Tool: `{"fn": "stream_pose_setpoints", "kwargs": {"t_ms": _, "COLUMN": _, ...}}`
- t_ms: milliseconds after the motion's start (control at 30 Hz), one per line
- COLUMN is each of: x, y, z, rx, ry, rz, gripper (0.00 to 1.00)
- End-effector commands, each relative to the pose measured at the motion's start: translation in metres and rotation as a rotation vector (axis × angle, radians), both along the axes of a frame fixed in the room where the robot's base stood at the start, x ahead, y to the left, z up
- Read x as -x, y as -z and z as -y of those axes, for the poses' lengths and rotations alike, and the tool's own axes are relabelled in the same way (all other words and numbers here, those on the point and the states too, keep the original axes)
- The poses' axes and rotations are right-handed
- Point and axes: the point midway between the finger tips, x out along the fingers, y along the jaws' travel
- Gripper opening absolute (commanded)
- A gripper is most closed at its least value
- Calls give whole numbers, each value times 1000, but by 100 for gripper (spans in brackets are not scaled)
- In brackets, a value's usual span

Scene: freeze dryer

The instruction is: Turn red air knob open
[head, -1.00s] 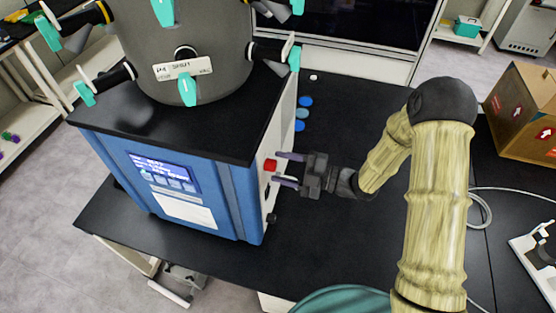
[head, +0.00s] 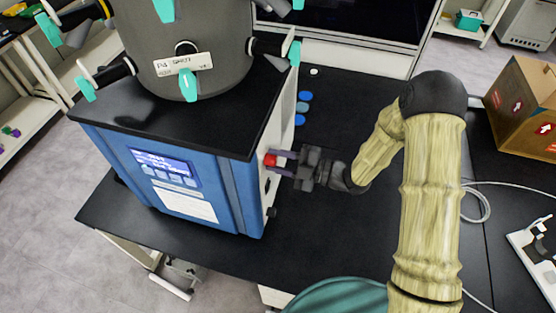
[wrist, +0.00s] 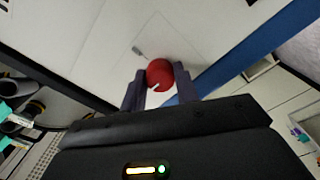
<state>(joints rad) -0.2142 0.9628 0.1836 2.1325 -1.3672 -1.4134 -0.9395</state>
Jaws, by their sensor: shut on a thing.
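The red air knob (head: 270,160) sticks out from the white right side of the blue freeze dryer (head: 225,190). In the wrist view the round red knob (wrist: 160,73) has a small white mark at its lower edge. My gripper (head: 276,163) has one finger on each side of the knob and is shut on it. It also shows in the wrist view (wrist: 158,85), with the dark fingers at the left and right of the knob. The front panel has a lit blue display, too blurred to read.
A grey drum with teal-handled valves (head: 190,50) stands on the dryer. Several blue caps (head: 304,108) lie on the black table behind my gripper. A cardboard box (head: 525,105) and a cable (head: 480,205) are at the right. The table right of the dryer is mostly clear.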

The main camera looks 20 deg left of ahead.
Motion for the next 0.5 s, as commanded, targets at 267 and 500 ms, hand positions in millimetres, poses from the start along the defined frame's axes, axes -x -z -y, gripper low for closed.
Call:
{"fn": "stream_pose_setpoints", "kwargs": {"t_ms": 267, "x": 0, "y": 2, "z": 0, "rx": 11, "ry": 0, "rz": -103, "gripper": 8}}
{"fn": "stream_pose_setpoints", "kwargs": {"t_ms": 500, "x": 0, "y": 2, "z": 1, "rx": 31, "ry": 0, "rz": -281, "gripper": 8}}
